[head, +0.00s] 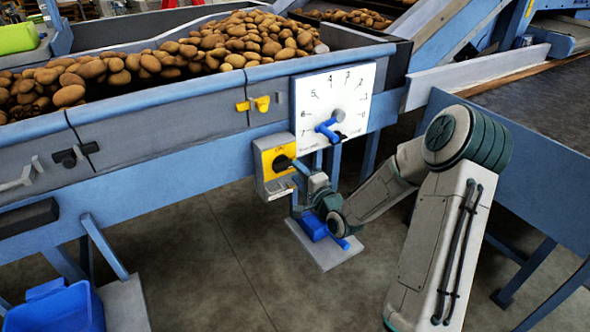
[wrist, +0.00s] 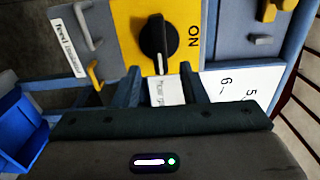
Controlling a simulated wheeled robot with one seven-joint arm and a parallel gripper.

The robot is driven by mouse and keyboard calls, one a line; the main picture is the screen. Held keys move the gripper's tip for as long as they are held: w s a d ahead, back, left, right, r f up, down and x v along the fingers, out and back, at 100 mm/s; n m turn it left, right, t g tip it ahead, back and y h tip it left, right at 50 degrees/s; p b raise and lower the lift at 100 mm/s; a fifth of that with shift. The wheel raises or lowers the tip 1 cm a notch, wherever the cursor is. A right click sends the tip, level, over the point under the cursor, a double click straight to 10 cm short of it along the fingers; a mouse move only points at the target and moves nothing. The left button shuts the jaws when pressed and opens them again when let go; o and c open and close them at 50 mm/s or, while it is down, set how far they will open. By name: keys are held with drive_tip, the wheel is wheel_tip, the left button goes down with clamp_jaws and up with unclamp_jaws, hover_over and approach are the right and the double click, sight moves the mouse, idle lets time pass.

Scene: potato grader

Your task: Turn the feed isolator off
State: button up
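The feed isolator is a yellow plate (head: 268,157) on a grey box, with a black rotary knob (head: 283,162). In the wrist view the knob (wrist: 158,47) is near top centre, its white mark pointing down the picture. The sideways word ON is on the yellow plate (wrist: 193,62), right of the knob. My gripper (head: 298,172) is just right of the isolator in the head view. In the wrist view my gripper (wrist: 160,72) is open, its two blue fingers either side of the knob's lower end. I cannot tell whether they touch it.
A white dial (head: 350,80) with a blue pointer (head: 327,130) is above right of the isolator. A yellow latch (head: 262,104) sits above it. The hopper (head: 190,95) holds potatoes. A blue bin (head: 55,310) stands lower left. The floor (head: 210,270) in front is clear.

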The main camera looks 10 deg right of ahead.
drive_tip(key=v, duration=1)
drive_tip(key=shift+s+d+p, duration=0.15)
drive_tip(key=shift+s+p, duration=0.2)
drive_tip(key=shift+s, duration=0.05)
drive_tip(key=shift+r, duration=0.1)
drive_tip(key=s+a+r+n+g+h+p, duration=0.2)
drive_tip(key=s+r+n+g+p, duration=0.5)
drive_tip(key=s+r, duration=0.4)
drive_tip(key=s+a+r+n+g+h+p, duration=0.3)
drive_tip(key=s+r+n+g+p, duration=0.4)
drive_tip(key=s+r, duration=0.5)
drive_tip(key=shift+a+r+h+p, duration=0.3)
drive_tip(key=shift+a+r+p, duration=0.2)
drive_tip(key=shift+a+r, duration=0.2)
drive_tip(key=shift+n, duration=0.3)
